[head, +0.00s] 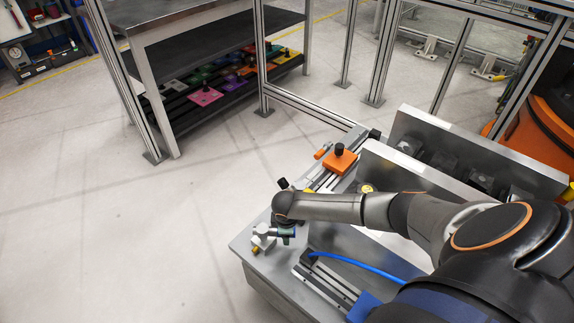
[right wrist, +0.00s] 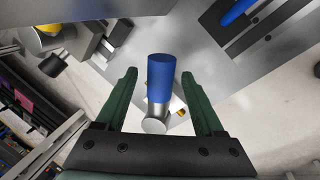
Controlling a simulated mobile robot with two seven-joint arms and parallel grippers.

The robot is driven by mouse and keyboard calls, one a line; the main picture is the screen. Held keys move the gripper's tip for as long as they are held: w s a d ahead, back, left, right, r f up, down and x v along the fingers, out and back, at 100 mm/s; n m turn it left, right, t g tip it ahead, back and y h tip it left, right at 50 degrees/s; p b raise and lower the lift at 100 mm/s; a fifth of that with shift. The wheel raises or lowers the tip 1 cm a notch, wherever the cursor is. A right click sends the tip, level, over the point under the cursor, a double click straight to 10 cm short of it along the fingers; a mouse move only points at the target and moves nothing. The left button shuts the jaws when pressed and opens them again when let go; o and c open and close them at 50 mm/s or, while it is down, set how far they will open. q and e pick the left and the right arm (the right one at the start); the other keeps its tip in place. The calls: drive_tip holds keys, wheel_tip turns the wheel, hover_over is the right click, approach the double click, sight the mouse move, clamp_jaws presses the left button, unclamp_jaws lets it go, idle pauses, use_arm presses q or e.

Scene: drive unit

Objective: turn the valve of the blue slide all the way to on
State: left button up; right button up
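The valve (head: 264,238) stands at the near left corner of the grey bench, a silver body with a blue handle (right wrist: 161,78). In the right wrist view the blue handle lies between my right gripper's (right wrist: 159,76) two green fingers, with gaps on both sides. The gripper is open. In the head view my right arm's wrist covers most of the gripper, right by the valve. The blue slide's block (head: 367,305) sits on a rail at the bottom, partly cut off by my arm. My left gripper is not in view.
A blue hose (head: 350,264) curves across the bench beside the rail. An orange slide block (head: 339,160) with a black knob sits on another rail behind my wrist. Metal walls (head: 475,150) stand at the right. The floor left of the bench is clear.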

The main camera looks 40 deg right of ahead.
use_arm(q)
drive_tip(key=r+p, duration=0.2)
drive_tip(key=p, duration=0.1)
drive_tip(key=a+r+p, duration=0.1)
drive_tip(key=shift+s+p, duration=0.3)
use_arm(e)
drive_tip(key=v, duration=1.2)
drive_tip(key=shift+r, duration=0.2)
